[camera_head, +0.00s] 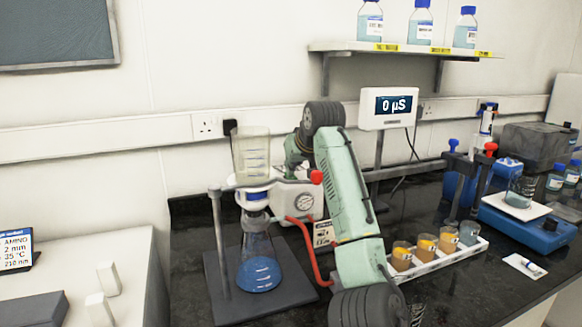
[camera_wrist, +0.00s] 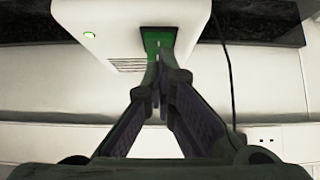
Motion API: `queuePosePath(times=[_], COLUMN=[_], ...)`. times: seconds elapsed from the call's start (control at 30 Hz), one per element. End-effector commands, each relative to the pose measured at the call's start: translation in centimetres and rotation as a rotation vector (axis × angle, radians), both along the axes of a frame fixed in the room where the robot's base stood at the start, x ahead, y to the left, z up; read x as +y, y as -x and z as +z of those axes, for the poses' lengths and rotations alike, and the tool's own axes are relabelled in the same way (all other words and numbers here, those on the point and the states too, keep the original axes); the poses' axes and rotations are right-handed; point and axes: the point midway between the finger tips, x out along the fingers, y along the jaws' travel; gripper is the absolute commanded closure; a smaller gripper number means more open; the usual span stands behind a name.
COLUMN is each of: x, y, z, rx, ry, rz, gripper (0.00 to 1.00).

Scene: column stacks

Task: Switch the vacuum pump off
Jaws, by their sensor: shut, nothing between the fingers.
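The vacuum pump (camera_head: 290,190) is a white box with a round gauge, standing behind the flask near the wall. My arm hides part of it in the head view. In the wrist view, the white housing (camera_wrist: 115,45), which looks like the pump, carries a lit green lamp (camera_wrist: 89,35), dark vent slots and a green switch (camera_wrist: 155,38). My gripper (camera_wrist: 160,62) is shut and empty, its fingertips right at the switch and covering part of it. I cannot tell whether they touch it. My gripper is hidden in the head view.
A filter flask (camera_head: 258,262) with blue liquid and a funnel stands on a stand base; a red hose (camera_head: 312,250) runs from it towards the pump. A rack of orange and blue cups (camera_head: 435,257) is right of my arm. A dark cable (camera_wrist: 225,60) hangs beside the housing.

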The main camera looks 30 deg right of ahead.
Motion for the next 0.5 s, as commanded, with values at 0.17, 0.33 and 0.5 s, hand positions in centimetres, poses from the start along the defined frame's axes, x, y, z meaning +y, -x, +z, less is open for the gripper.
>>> queuePosePath(times=[0.17,0.33,0.5], x=[-0.2,-0.1,0.5], y=[0.2,0.8,2.9], z=[-0.9,-0.3,2.2], rx=[0.018,0.017,0.008], ry=[-0.009,-0.009,-0.004], rz=[-0.004,-0.004,-0.003], gripper=[1.00,1.00,1.00])
